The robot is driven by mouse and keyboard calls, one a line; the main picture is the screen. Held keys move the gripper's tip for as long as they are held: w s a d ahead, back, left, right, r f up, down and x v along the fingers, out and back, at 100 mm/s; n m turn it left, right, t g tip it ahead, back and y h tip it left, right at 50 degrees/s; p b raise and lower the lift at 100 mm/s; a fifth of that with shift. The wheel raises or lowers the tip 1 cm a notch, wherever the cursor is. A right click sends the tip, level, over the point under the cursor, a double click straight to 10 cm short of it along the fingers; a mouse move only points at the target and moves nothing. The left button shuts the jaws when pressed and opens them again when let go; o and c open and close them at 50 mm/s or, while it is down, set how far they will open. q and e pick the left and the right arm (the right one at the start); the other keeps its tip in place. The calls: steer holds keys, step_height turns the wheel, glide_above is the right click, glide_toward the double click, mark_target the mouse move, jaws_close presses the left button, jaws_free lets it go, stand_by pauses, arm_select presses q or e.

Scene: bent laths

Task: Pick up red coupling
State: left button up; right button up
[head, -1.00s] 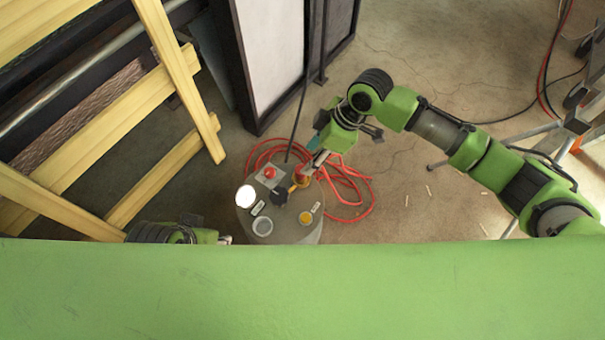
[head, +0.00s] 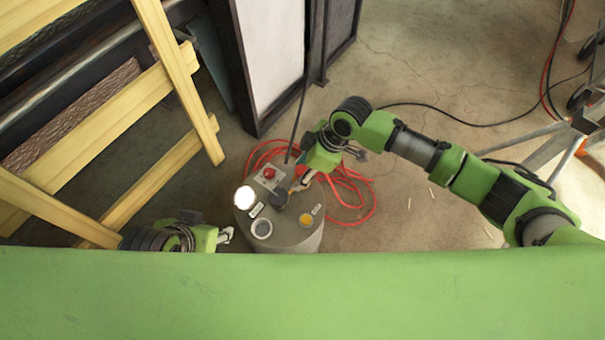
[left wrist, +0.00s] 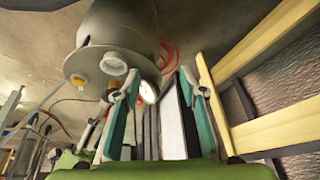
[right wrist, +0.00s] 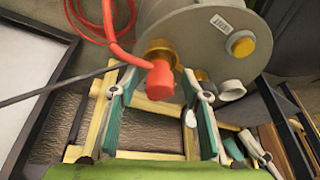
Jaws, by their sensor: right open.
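The red coupling (right wrist: 160,80) shows in the right wrist view, on a brass-coloured ring (right wrist: 160,50) at the grey drum's edge, with the red hose running to it. My right gripper (right wrist: 162,74) is open, with its teal-padded fingers on either side of the coupling; I cannot tell whether they touch it. In the head view my right gripper (head: 303,180) is over the drum's top and mostly hides the coupling. My left gripper (left wrist: 158,77) is open and empty in the left wrist view. In the head view it sits left of the drum (head: 300,240), low in the picture.
The drum's top carries a red button (head: 270,173), a lit white lamp (head: 244,197), a grey ring (head: 261,228) and a yellow button (head: 306,219). Red hose (head: 360,190) lies coiled behind it. Yellow wooden laths (head: 110,115) stand at left, a dark-framed panel (head: 270,50) behind.

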jaws_close()
steer(key=shift+r, duration=0.1)
